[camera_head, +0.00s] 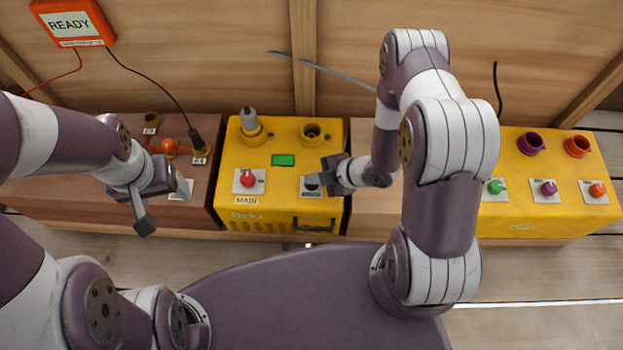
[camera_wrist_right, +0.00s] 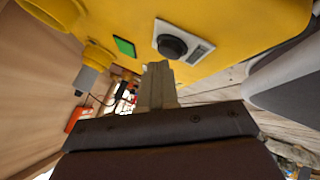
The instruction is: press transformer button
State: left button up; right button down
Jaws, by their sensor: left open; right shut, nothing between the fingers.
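The yellow transformer box (camera_head: 279,200) stands in the middle of the bench. Its top has a red button (camera_head: 248,178) on a plate labelled MAIN and a black button (camera_head: 310,182) on a light plate. The black button also shows whole in the right wrist view (camera_wrist_right: 172,46). My right gripper (camera_head: 322,178) is shut and empty, its tips close beside the black button. In the right wrist view its fingers (camera_wrist_right: 158,80) point toward the button's plate; I cannot tell whether they touch it. My left gripper (camera_head: 166,206) is open and empty, left of the yellow box.
A lit green rectangle (camera_head: 283,160), a grey plug in one socket and an empty socket (camera_head: 312,133) are on the transformer. A brown panel (camera_head: 95,195) lies left. Another yellow box (camera_head: 530,215) with coloured buttons stands right. An orange READY display (camera_head: 72,24) hangs at upper left.

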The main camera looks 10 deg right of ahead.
jog(key=shift+r, duration=0.45)
notch_tip(320, 180, up, 5)
jog(key=p, duration=0.5)
jog(key=shift+r, duration=0.1)
dwell(0.6)
